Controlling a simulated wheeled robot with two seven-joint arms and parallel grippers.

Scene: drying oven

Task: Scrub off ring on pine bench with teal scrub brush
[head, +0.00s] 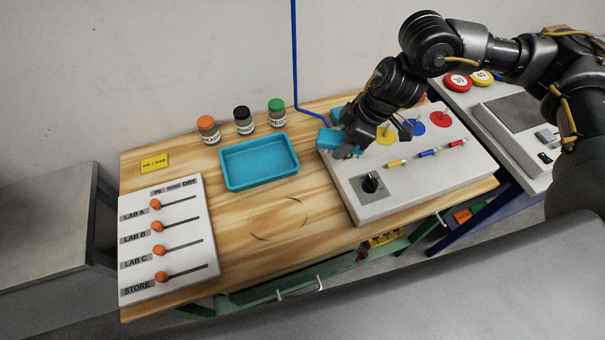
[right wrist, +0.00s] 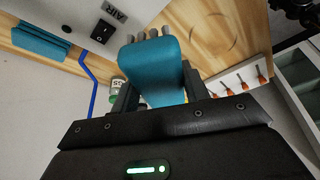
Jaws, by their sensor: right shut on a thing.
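My right gripper (head: 346,148) is shut on the teal scrub brush (head: 327,138), above the back left corner of the white control box. In the right wrist view the brush (right wrist: 150,70) points away from my gripper (right wrist: 150,92), with grey bristle tufts at its far end. The pine bench (head: 235,205) carries a faint brownish ring (head: 278,218) in front of the teal tray; the ring (right wrist: 215,35) also shows in the right wrist view. The brush is apart from the ring. My left gripper is not in view.
A teal tray (head: 229,182), several jars (head: 244,124) and a slider panel (head: 190,275) stand on the bench. The white control box (head: 345,195) with a black knob is right of the ring. Another teal block (right wrist: 40,40) lies behind. Bare wood surrounds the ring.

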